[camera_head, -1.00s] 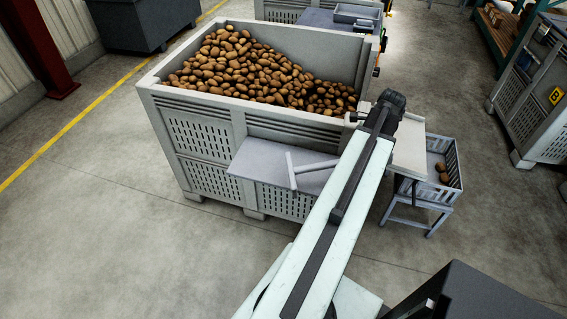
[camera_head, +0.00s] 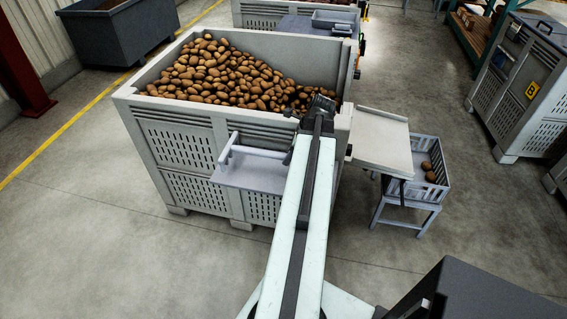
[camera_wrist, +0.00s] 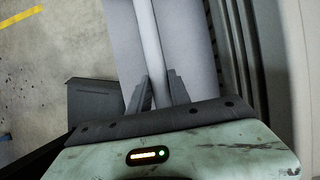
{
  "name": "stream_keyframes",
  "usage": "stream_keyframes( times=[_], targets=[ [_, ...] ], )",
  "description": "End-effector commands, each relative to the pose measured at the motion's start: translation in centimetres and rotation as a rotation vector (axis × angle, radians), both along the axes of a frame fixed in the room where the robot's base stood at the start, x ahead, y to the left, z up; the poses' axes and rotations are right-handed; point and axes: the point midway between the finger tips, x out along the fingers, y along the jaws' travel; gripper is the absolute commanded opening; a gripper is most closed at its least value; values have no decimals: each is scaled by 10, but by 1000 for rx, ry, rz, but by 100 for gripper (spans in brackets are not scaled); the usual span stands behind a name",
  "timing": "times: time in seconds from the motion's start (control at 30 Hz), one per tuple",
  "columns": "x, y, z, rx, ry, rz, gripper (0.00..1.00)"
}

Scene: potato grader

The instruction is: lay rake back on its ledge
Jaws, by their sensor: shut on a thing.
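The rake (camera_head: 256,151) is a pale T-shaped tool with a cross-bar head at the left and a straight handle running right. It shows over the grey ledge (camera_head: 262,180) on the front of the potato bin; I cannot tell whether it touches the ledge. My gripper (camera_head: 290,157) is at the right end of the handle, mostly hidden behind my arm. In the wrist view the dark fingers of my gripper (camera_wrist: 160,88) are shut on the pale rake handle (camera_wrist: 150,42). A flat grey surface, apparently the ledge (camera_wrist: 192,40), lies behind the handle.
The large grey bin (camera_head: 180,150) full of potatoes (camera_head: 215,75) rises behind the ledge. A sloping chute (camera_head: 380,140) and a slatted crate (camera_head: 437,182) on a stand are to the right. The floor in front is free.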

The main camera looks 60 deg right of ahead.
Motion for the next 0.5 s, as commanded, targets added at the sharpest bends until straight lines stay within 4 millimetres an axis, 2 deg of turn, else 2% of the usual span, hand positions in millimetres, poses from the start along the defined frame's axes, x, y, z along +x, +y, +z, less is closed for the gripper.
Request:
stream_keyframes(
  times=[0.07, 0.27, 0.33, 0.4, 0.5],
  targets=[
    [8, 1, -1, 1, 0, 1, 0],
    [14, 2, -1, 0, 0, 0, 0],
    [23, 4, -3, 0, -1, 2, 0],
    [23, 4, -23, -1, 0, -1, 0],
    [22, 4, -40, -1, 0, -1, 0]
  ],
)
